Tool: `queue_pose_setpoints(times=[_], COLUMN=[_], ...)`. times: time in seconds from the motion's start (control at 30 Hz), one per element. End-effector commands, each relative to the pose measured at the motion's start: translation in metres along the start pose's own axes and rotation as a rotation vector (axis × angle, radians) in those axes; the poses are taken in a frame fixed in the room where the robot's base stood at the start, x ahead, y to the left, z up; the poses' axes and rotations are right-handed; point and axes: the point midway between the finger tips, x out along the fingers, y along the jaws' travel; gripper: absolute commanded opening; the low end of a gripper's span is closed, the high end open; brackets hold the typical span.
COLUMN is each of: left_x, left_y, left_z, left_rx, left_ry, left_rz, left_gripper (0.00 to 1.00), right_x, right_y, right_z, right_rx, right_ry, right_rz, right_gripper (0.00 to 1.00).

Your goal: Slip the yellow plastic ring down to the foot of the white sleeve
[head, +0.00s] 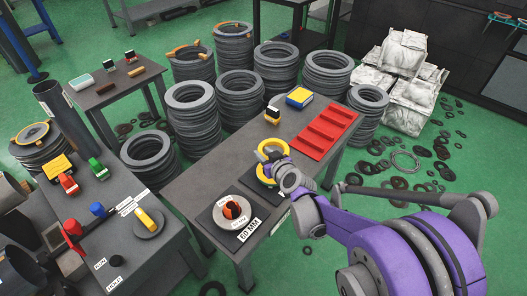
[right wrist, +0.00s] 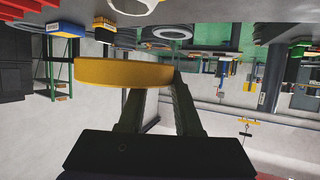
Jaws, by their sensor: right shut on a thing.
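The yellow plastic ring (head: 263,175) is at the fingertips of my right gripper (head: 274,158), over the dark bench. The right wrist view shows the yellow ring (right wrist: 122,72) edge-on and roughly level between the fingers of my right gripper (right wrist: 157,85). That view is upside down. A white round piece (right wrist: 135,5), perhaps the white sleeve, shows on the bench side of the ring, apart from it and cut by the picture edge. In the head view, the ring and gripper hide most of what lies beneath. My left gripper is in neither view.
A red tray (head: 322,131) and a yellow-and-blue box (head: 299,97) are farther along the bench. Stacks of grey rings (head: 238,97) stand behind it.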

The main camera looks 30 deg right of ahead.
Motion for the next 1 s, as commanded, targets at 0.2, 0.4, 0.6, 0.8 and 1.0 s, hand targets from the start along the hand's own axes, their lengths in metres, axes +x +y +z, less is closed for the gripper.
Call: queue_pose_setpoints(times=[0.2, 0.4, 0.6, 0.8, 1.0], left_x=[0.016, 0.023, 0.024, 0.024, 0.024], left_y=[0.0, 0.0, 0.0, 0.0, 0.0], left_z=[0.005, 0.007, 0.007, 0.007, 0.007], left_rx=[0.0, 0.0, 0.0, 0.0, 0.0], left_ry=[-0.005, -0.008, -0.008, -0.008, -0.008], left_rz=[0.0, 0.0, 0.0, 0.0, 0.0], left_gripper=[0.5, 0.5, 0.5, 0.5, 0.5], right_x=[0.01, 0.015, 0.016, 0.015, 0.015], right_y=[0.0, 0.0, 0.0, 0.0, 0.0], right_z=[0.023, 0.035, 0.037, 0.036, 0.036], right_rx=[0.0, 0.001, 0.0, 0.0, 0.0], right_ry=[-0.001, 0.0, 0.0, 0.0, 0.0], right_rz=[0.0, 0.0, 0.0, 0.0, 0.0], right_gripper=[0.0, 0.0, 0.0, 0.0, 0.0])
